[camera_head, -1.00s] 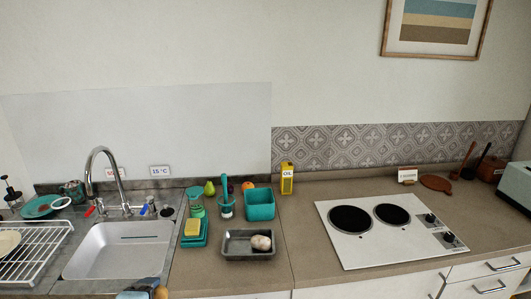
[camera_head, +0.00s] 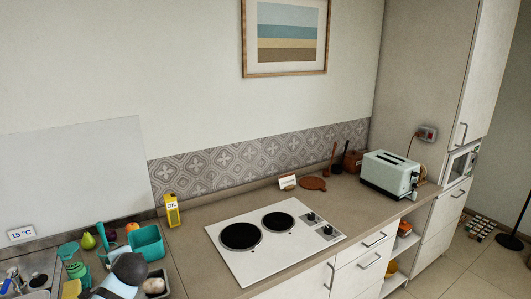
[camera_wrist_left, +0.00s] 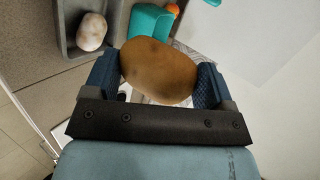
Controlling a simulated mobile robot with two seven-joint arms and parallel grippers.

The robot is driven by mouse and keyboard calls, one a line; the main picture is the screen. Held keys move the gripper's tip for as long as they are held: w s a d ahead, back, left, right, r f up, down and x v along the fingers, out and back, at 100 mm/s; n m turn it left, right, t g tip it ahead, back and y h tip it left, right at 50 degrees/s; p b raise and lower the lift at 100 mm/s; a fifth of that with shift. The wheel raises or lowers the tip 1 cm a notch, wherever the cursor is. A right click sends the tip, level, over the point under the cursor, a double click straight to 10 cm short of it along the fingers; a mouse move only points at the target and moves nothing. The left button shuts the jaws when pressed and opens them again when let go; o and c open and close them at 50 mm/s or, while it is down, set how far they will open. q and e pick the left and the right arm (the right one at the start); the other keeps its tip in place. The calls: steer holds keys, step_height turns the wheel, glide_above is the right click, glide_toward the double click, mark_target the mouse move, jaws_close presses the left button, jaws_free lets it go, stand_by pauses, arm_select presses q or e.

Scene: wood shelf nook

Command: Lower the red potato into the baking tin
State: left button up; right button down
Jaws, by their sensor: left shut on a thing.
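My left gripper (camera_wrist_left: 158,88) is shut on a brown potato (camera_wrist_left: 158,70), gripped between its two blue fingers in the left wrist view. The skin looks brown rather than red. In the head view my left gripper (camera_head: 120,280) is at the bottom left, over the counter and in front of the baking tin; the held potato cannot be made out there. The dark grey baking tin (camera_wrist_left: 72,14) is at the upper left of the wrist view, apart from the held potato. A pale potato (camera_wrist_left: 91,32) lies in it and also shows in the head view (camera_head: 154,286). My right gripper is in neither view.
A teal container (camera_head: 147,243) stands behind the tin, with a yellow oil carton (camera_head: 171,210) beyond it. A green pear (camera_head: 88,241) and an orange fruit (camera_head: 132,228) are nearby. The white hob (camera_head: 272,240) lies to the right; the counter between is clear.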

arm_select(q)
steer(key=w+a+n+g+y+p, duration=0.1)
steer(key=w+a+n+g+y, duration=0.1)
steer(key=w+a+n+g, duration=0.1)
steer(key=shift+w+a+r+n+y, duration=0.3)
steer(key=shift+w+a+n, duration=0.5)
steer(key=shift+w, duration=0.25)
steer(key=shift+a+f, duration=0.1)
steer(key=shift+f, duration=0.4)
step_height(320, 180, down, 9)
steer(key=b, duration=0.9)
steer(key=shift+b, duration=0.35)
steer(key=shift+r, duration=0.1)
steer(key=shift+w+a+p, duration=0.2)
steer(key=shift+a+p, duration=0.15)
steer(key=shift+p, duration=0.05)
